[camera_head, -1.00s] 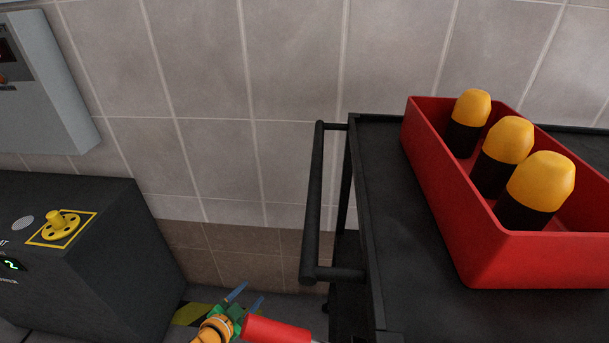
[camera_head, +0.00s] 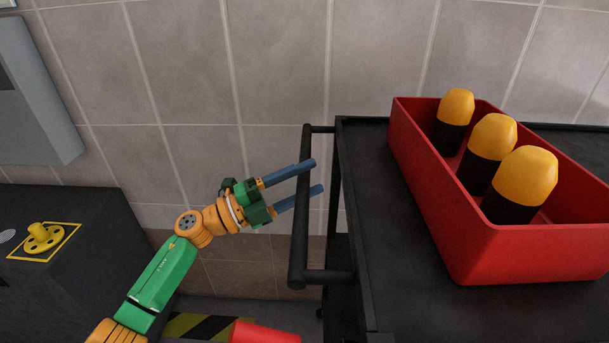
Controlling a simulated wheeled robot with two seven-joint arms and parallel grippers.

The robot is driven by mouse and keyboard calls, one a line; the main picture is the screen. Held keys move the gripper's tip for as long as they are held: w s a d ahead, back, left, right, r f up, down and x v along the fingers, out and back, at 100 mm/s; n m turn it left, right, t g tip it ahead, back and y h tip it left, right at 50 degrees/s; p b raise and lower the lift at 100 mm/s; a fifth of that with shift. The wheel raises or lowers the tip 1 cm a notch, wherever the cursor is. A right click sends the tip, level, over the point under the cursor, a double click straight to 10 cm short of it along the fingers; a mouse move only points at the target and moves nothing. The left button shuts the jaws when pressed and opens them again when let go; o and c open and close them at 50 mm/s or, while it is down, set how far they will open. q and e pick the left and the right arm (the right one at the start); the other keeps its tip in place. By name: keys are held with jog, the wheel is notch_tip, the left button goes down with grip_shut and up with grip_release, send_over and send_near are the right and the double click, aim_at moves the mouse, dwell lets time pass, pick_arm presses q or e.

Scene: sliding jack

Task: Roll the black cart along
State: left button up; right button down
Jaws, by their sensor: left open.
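The black cart (camera_head: 385,292) stands at the right, with a flat dark top and a black push handle (camera_head: 301,235) on its left end. My left gripper (camera_head: 319,175) comes in from the left, with two blue fingers apart. In the picture its fingertips overlap the upright bar of the handle, one finger above the other. I cannot tell whether the fingers touch the bar, and nothing shows held between them. My right gripper is not in view.
A red bin (camera_head: 480,245) with three yellow-capped black bottles (camera_head: 524,184) sits on the cart. A dark cabinet (camera_head: 70,270) with a yellow knob stands at left, below a grey wall box (camera_head: 35,110). A tiled wall is behind. A red object (camera_head: 264,333) shows at the bottom edge.

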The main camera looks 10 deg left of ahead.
pick_arm(q)
jog(key=shift+a, duration=0.1)
grip_shut()
dwell(1.3)
